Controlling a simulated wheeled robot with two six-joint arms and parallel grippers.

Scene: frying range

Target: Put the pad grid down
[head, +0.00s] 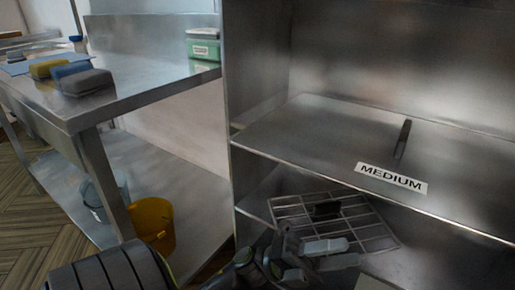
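The pad grid (378,231), a pale wire rack, lies in the compartment below the shelf marked MEDIUM. A small black block (327,209) shows on its middle, perhaps its handle. My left gripper (331,254) reaches in from the lower left, over the near part of the grid. Its two light grey fingers look apart, with a narrow gap and nothing visible between them. The black block is beyond the fingers, not between them. The fingers hide the grid's near edge, so I cannot tell whether they touch it. My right gripper is not in view.
The steel shelf (290,130) above bears a MEDIUM label (391,178) and a dark upright bar (402,139). At left, a steel table holds sponges (84,82) and a green box (204,43). Below stand a yellow bucket (153,222) and a grey bucket (94,200).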

